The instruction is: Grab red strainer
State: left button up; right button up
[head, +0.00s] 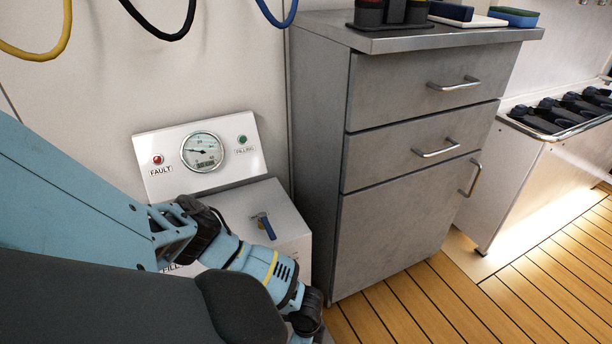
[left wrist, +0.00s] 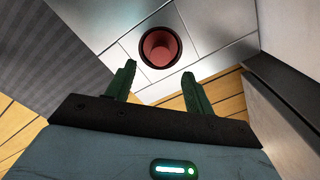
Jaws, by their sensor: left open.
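A round red hollow thing (left wrist: 160,47), which looks like the red strainer, shows in the left wrist view. It sits inside a dark ring on a pale panelled surface, beyond my fingertips. My left gripper (left wrist: 159,70) is open, with its two green fingers apart and nothing between them. The red thing lies just past the gap between the fingertips and is not held. In the head view my left arm reaches in from the left over the white fill panel box (head: 290,222). Its fingers and the red thing are hidden there. My right gripper is not in view.
The sloped panel (head: 240,165) has a gauge (head: 202,151), a red fault light and a green filling light. A blue-handled valve (head: 266,226) is on the box top. A grey drawer cabinet (head: 400,225) stands close to the right. Wooden floor (head: 440,290) is clear in front.

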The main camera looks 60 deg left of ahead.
pick_arm(q)
jog(key=shift+s+a+f+b, duration=0.1)
jog(key=shift+f+b, duration=0.75)
jog(key=shift+f, duration=0.45)
jog(key=shift+a+f+b, duration=0.1)
jog(key=shift+f+b, duration=0.7)
jog(key=shift+f, duration=0.45)
jog(key=c, duration=0.6)
grip_shut()
